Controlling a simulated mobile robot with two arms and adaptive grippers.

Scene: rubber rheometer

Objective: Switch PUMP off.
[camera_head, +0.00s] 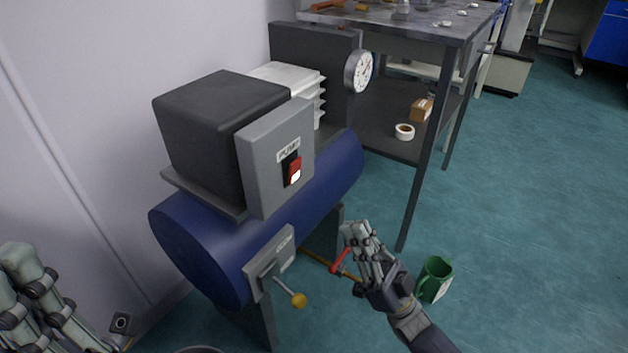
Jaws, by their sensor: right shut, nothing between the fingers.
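The PUMP switch (294,172) is a red rocker with a pale lower part in a dark frame. It sits under a PUMP label (289,150) on the front of a grey box (262,165). The box stands on a blue tank (205,250). My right gripper (353,228) is shut and empty, below and to the right of the switch and apart from it, in front of the tank. My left gripper (28,268) is at the lower left, far from the switch; its fingers are partly cut off by the picture edge.
A lever with a yellow knob (299,300) sticks out below the tank. A red handle (340,260) is beside my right gripper. A dial gauge (359,71) is behind the box. A metal table (440,28) stands behind.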

